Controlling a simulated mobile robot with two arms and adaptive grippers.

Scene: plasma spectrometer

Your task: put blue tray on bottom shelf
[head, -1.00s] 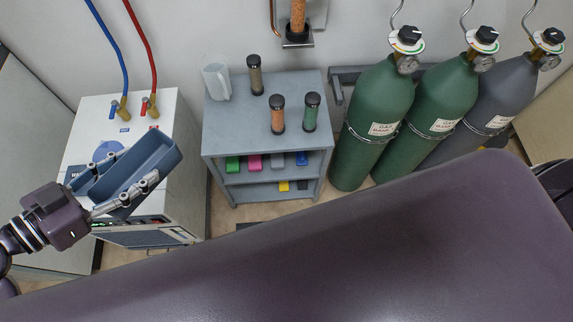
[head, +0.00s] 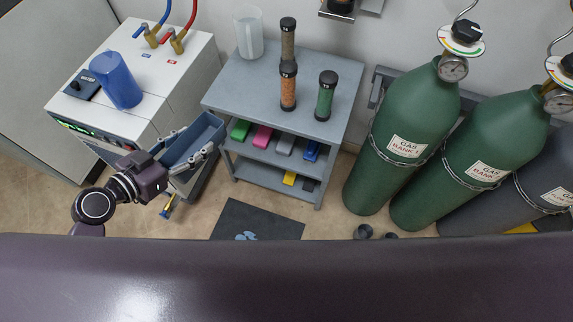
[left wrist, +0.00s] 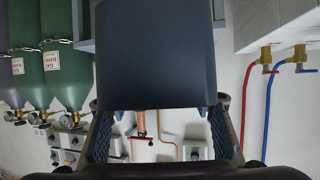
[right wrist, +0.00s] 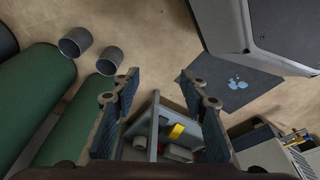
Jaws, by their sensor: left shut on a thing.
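The blue tray (head: 196,140) is held in my left gripper (head: 187,158), between the white machine and the grey shelf unit in the head view. It is open-topped and tilted, just left of the shelf unit (head: 275,80). In the left wrist view the tray (left wrist: 155,55) fills the middle, with the left gripper's fingers (left wrist: 157,115) on both sides. The bottom shelf (head: 262,175) carries a yellow thing (head: 289,178) and a dark one. My right gripper (right wrist: 162,98) is open and empty in the right wrist view, with the shelf unit visible beyond it.
Green, pink, grey and blue things sit on the middle shelf. A clear jug (head: 249,35) and three capped columns stand on top. The white machine (head: 150,90) is left; gas cylinders (head: 400,135) are right. A dark mat (head: 255,222) lies on the floor in front.

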